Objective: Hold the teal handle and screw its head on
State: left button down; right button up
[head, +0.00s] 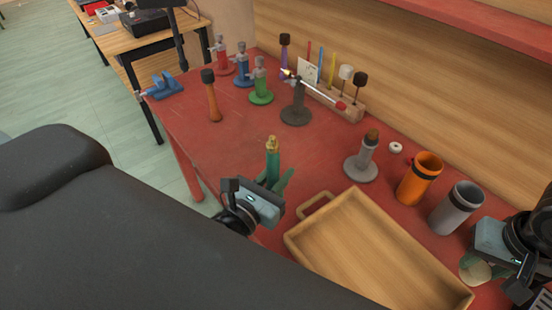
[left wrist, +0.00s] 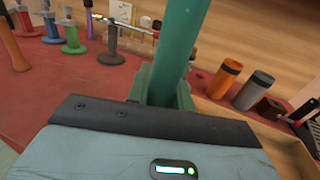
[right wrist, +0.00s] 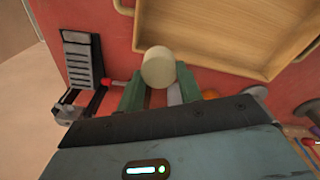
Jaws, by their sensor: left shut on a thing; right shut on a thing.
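The teal handle (head: 273,160) stands upright with a brass-coloured threaded tip at its top. My left gripper (head: 276,184) is shut on it, left of the tray; the handle also rises between the fingers in the left wrist view (left wrist: 178,50). A cream, rounded head (right wrist: 158,68) is held in my right gripper (right wrist: 160,88), which is shut on it. In the head view the cream head (head: 475,270) is at the lower right, beside the tray, far from the handle. The handle's lower part is hidden by my left gripper in the head view.
A wooden tray (head: 300,243) lies between my grippers. An orange canister (head: 420,178), a grey canister (head: 456,207) and a grey stand (head: 361,166) are behind it. Coloured stands and a brown-handled mallet (head: 212,100) stand further back. The red table (head: 180,130) is clear at left.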

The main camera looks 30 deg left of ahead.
pick_arm(q)
jog(key=w+d+m+g+h, duration=0.4)
jog(key=d+h, duration=0.5)
jog(key=d, duration=0.4)
jog(key=w+m, duration=0.1)
jog(key=m, duration=0.1)
jog(key=shift+d+r+m+h, duration=0.2)
jog(key=shift+r+m+h, duration=0.2)
pick_arm(e)
jog(key=w+a+r+n, duration=0.2)
jog(key=a+r, duration=0.9)
jog(key=a, duration=0.3)
jog(key=w+a+r+n+g, duration=0.1)
jog(key=w+a+r+n, duration=0.1)
jog(key=a+r, duration=1)
jog(key=shift+w+a+r+n, duration=0.3)
jog(key=shift+w+a, duration=0.35)
jog(key=shift+a, duration=0.5)
jog(key=shift+f, duration=0.15)
jog(key=shift+f, duration=1.95)
